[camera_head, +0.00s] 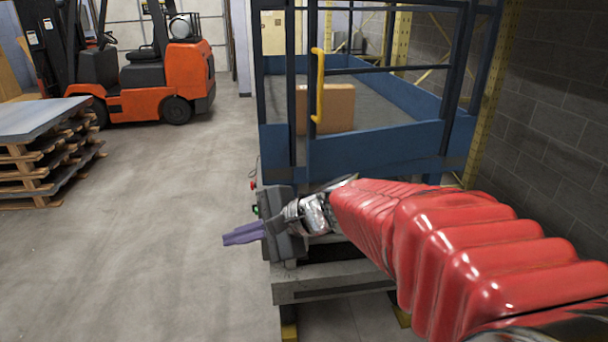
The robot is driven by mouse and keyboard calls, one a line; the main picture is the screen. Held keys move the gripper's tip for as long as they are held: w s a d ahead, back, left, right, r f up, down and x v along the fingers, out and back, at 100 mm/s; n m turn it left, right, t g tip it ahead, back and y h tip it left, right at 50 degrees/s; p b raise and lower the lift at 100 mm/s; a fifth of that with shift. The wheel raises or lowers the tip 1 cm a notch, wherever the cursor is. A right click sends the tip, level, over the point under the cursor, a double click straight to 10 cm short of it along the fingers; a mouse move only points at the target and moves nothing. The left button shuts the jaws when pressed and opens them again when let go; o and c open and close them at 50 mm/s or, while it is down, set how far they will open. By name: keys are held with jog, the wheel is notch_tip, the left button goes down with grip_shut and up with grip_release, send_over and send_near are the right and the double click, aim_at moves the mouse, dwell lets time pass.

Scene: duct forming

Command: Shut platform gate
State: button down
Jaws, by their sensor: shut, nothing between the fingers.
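The platform gate (378,150) is a dark-railed panel with a blue lower plate at the near end of the blue lift platform. A yellow vertical handle (319,86) is on its left edge. A narrow gap shows between that edge and the dark post (291,90) to its left; I cannot tell whether the gate is latched or slightly ajar. My gripper (227,240), with purple fingers, is shut and empty. It points left, below and left of the handle, and appears apart from the gate.
A cardboard box (340,108) stands on the platform behind the gate. A grey step (330,280) is below my arm. A block wall (560,110) is close on the right. An orange forklift (165,85) and stacked pallets (40,150) stand left. The floor between is clear.

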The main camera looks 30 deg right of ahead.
jog(key=s+a+f+n+g+h, duration=0.3)
jog(key=s+n, duration=0.4)
jog(key=s, duration=0.3)
jog(key=s+d+f+n+h, duration=0.1)
jog(key=s+d+n+h, duration=0.4)
jog(key=s+n, duration=0.4)
jog(key=shift+d+f, duration=0.4)
jog(key=shift+d, duration=0.35)
jog(key=shift+s, duration=0.25)
